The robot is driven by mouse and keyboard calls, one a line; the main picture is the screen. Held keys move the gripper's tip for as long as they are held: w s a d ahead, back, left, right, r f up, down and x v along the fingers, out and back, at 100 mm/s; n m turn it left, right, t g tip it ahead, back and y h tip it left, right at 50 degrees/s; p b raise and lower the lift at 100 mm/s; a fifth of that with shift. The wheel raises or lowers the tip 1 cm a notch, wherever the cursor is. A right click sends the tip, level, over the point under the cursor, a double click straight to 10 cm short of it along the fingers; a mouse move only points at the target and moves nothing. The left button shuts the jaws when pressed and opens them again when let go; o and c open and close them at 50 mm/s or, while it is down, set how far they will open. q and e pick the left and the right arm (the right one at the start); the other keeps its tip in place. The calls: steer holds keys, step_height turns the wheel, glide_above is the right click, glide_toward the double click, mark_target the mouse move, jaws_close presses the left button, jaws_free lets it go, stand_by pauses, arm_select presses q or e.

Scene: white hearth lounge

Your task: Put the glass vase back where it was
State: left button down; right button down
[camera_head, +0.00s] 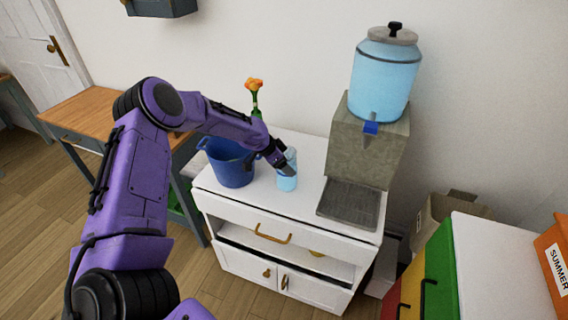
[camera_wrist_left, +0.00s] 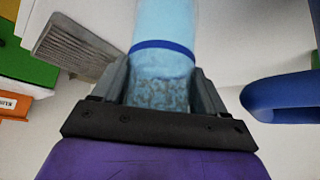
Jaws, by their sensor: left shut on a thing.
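The glass vase (camera_head: 287,183) is a light-blue, see-through cylinder at the white cabinet's top, right of the blue bucket. In the left wrist view the vase (camera_wrist_left: 163,28) has a dark blue band and a speckled lower part. My left gripper (camera_head: 284,167) is shut on it, with a finger on each side in the wrist view (camera_wrist_left: 162,88). The vase looks upright on or just above the cabinet top; I cannot tell whether it touches. My right gripper is not in view.
The white cabinet (camera_head: 295,208) carries a blue bucket (camera_head: 232,168) and a water dispenser (camera_head: 385,75) on a stone-like block with a grey drip tray (camera_head: 348,203). A wooden table (camera_head: 95,108) stands at left, coloured drawers (camera_head: 430,275) at right.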

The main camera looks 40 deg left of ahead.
arm_select(q)
steer(key=shift+c, duration=2.3)
jaws_free()
steer(key=shift+d+f, duration=0.1)
steer(key=shift+f, duration=0.05)
steer(key=o, duration=0.4)
steer(key=v, duration=1.2)
steer(key=shift+r+b, duration=0.25)
steer(key=shift+b, duration=0.1)
